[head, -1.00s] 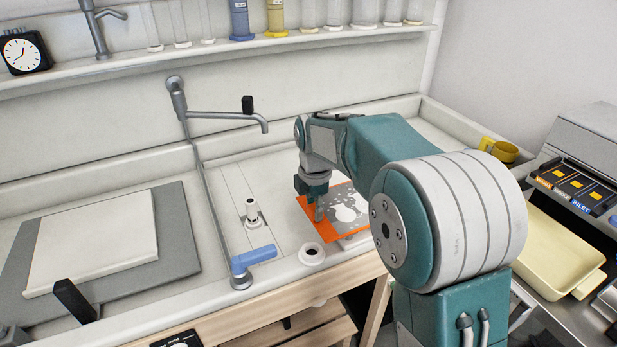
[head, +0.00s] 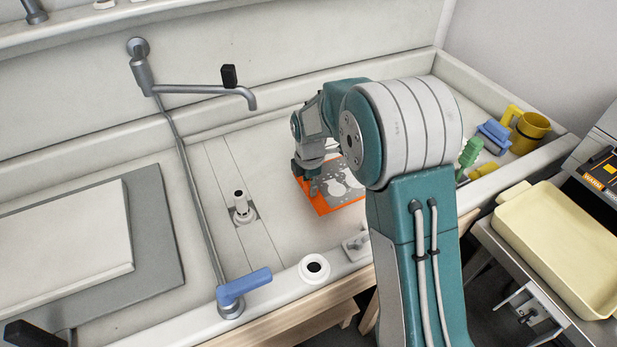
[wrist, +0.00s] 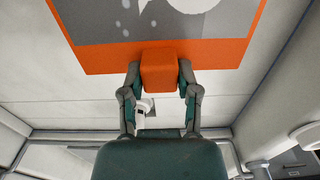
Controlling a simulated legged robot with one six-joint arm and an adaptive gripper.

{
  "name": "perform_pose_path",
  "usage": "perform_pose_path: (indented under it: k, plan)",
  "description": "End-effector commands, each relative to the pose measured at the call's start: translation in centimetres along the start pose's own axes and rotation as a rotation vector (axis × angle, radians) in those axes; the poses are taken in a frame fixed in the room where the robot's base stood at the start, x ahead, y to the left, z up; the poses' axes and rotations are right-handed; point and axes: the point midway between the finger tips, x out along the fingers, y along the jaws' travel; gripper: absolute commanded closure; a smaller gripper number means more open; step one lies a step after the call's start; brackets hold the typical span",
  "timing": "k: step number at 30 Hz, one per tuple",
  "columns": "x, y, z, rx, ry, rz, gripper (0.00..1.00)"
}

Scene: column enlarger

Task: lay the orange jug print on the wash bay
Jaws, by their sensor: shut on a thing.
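The orange jug print (head: 327,205) is a flat sheet with an orange border and a grey field with white shapes. In the head view it is over the pale floor of the wash bay (head: 279,236), partly hidden by my arm. My gripper (head: 306,188) is at its left edge. In the wrist view my gripper (wrist: 159,77) is shut on an orange block-like tab at the edge of the print (wrist: 215,52). I cannot tell whether the print touches the bay floor.
A white standpipe (head: 242,207) stands left of the print. A swing tap (head: 205,89) reaches over the bay from the left. A blue-handled lever (head: 243,286) and a white ring (head: 314,268) sit at the front rim. A yellow mug (head: 529,132) and a cream tray (head: 560,245) are right.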

Motion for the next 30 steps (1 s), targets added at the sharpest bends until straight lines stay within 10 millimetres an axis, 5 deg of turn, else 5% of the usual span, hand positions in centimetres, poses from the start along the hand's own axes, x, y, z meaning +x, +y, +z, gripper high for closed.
perform_pose_path:
  k: [14,30]
  plan:
    - [0.4,0.1,-0.2,0.000,-0.003,-0.001,1.00]
    - [4.3,0.1,-0.1,0.000,-0.003,-0.001,1.00]
